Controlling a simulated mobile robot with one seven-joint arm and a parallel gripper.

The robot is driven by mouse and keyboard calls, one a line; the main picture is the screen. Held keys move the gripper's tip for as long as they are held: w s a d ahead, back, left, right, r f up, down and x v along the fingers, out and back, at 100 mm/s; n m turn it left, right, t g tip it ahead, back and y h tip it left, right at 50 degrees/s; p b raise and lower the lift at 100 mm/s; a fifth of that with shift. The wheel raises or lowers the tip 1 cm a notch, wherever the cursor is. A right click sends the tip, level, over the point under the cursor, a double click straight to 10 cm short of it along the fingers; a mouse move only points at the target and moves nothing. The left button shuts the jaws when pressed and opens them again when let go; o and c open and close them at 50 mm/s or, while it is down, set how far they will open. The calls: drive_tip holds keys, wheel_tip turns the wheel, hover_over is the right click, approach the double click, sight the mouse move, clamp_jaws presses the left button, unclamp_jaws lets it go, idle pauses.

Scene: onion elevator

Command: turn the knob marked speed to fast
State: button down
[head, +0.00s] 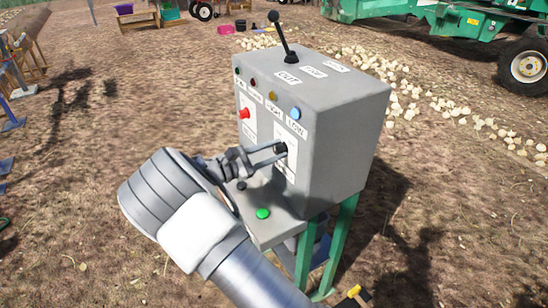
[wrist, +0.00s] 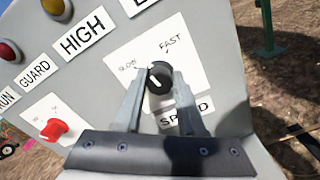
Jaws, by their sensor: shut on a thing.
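The speed knob (wrist: 159,76) is round and black with a white mark on its face. It sits on a white plate lettered SLOW at the left and FAST at the upper right, above a partly hidden SPEED label (wrist: 186,116). My gripper (wrist: 158,86) is shut on the knob, one finger on each side. I cannot tell for sure which word the mark points to. In the head view my gripper (head: 281,153) reaches the knob (head: 280,147) on the front of the grey control box (head: 335,135).
A red knob (wrist: 54,130) is on the same panel, left of my gripper. Coloured lamps and labels line the panel top, and a black lever (head: 283,38) rises above the box. A green button (head: 263,213) is on the lower ledge. Onions (head: 430,110) lie behind.

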drive_tip(key=m+b, duration=0.3)
drive_tip(key=m, duration=0.1)
drive_tip(key=m+b, duration=0.2)
drive_tip(key=shift+s+f+b, duration=0.1)
drive_tip(key=shift+f+b, duration=0.25)
drive_tip(key=m+b, duration=0.3)
drive_tip(key=m, duration=0.1)
drive_tip(key=shift+r+m+b, duration=0.1)
drive_tip(key=shift+m+b, duration=0.4)
drive_tip(key=shift+b, duration=0.15)
drive_tip(key=shift+r, duration=0.1)
drive_tip(key=c, duration=0.5)
unclamp_jaws()
drive_tip(key=shift+a, duration=0.1)
drive_tip(key=p+v, duration=0.1)
drive_tip(key=v, duration=1.6)
drive_tip(key=shift+p, duration=0.3)
